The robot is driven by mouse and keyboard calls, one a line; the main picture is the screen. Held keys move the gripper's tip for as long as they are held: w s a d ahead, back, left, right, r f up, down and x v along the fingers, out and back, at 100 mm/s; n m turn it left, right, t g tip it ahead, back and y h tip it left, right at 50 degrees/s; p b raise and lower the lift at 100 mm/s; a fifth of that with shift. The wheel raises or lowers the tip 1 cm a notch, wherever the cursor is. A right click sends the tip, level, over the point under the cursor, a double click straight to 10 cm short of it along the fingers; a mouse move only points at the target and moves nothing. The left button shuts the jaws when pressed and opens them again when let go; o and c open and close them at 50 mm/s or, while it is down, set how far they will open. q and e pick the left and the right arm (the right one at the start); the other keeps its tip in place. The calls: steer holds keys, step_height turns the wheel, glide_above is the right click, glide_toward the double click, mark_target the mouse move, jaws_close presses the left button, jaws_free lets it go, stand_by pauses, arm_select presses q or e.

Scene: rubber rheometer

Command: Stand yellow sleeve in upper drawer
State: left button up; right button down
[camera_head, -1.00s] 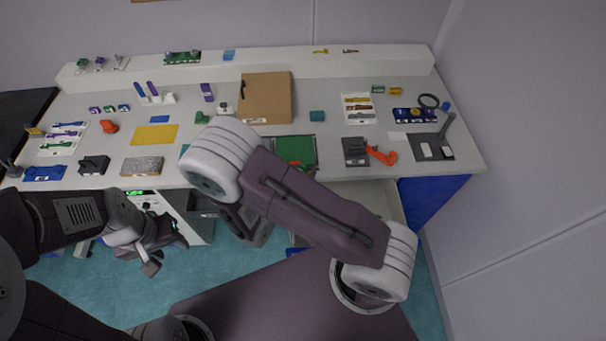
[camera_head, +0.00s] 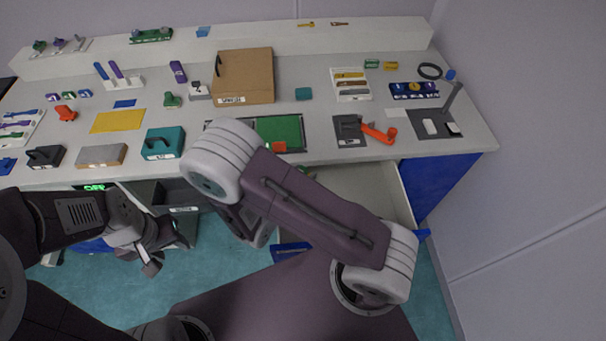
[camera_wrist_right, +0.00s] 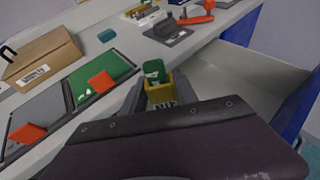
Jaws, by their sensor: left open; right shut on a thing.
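The yellow sleeve (camera_wrist_right: 161,93) is between the fingers of my right gripper (camera_wrist_right: 160,98) in the right wrist view, and the gripper is shut on it. A green piece (camera_wrist_right: 154,71) shows at the sleeve's far end; I cannot tell if it is joined to it. In the head view my right arm hides the sleeve. An open, pale drawer (camera_head: 362,188) extends from under the bench, right of my right arm; its visible floor looks bare. It also shows in the right wrist view (camera_wrist_right: 240,78), right of the sleeve. My left gripper (camera_head: 163,245) is open and empty, below the bench's front edge.
On the bench (camera_head: 310,65) are a cardboard box (camera_head: 245,77), a green mat (camera_head: 280,130), a grey block with an orange handle (camera_head: 350,130) and a teal block (camera_head: 163,143). The bench's front edge lies close to the held sleeve. A blue cabinet side (camera_head: 430,180) bounds the drawer's right.

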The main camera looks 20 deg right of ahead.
step_height(320, 180, down, 5)
steer(key=b, duration=0.3)
steer(key=shift+r, duration=0.15)
steer(key=shift+w+f+b, duration=0.1)
steer(key=shift+f+b, duration=0.85)
steer(key=shift+b, duration=0.25)
steer(key=shift+w+d+m+h, duration=0.2)
steer(key=shift+d+m+h, duration=0.1)
steer(key=shift+d, duration=0.05)
arm_select(q)
step_height(320, 180, down, 9)
steer(key=b, duration=0.2)
arm_select(e)
steer(key=d+f+m+g+h, duration=0.2)
steer(key=d+m+g, duration=0.4)
steer(key=d, duration=0.6)
steer(key=shift+s+d+f+g, duration=0.15)
steer(key=shift+d+f+g, duration=0.2)
steer(key=shift+g, duration=0.15)
arm_select(q)
steer(key=shift+r, duration=0.1)
arm_select(e)
steer(key=shift+r, duration=0.1)
arm_select(q)
step_height(320, 180, down, 5)
steer(key=b, duration=0.5)
steer(key=shift+f, duration=0.2)
arm_select(e)
step_height(320, 180, down, 7)
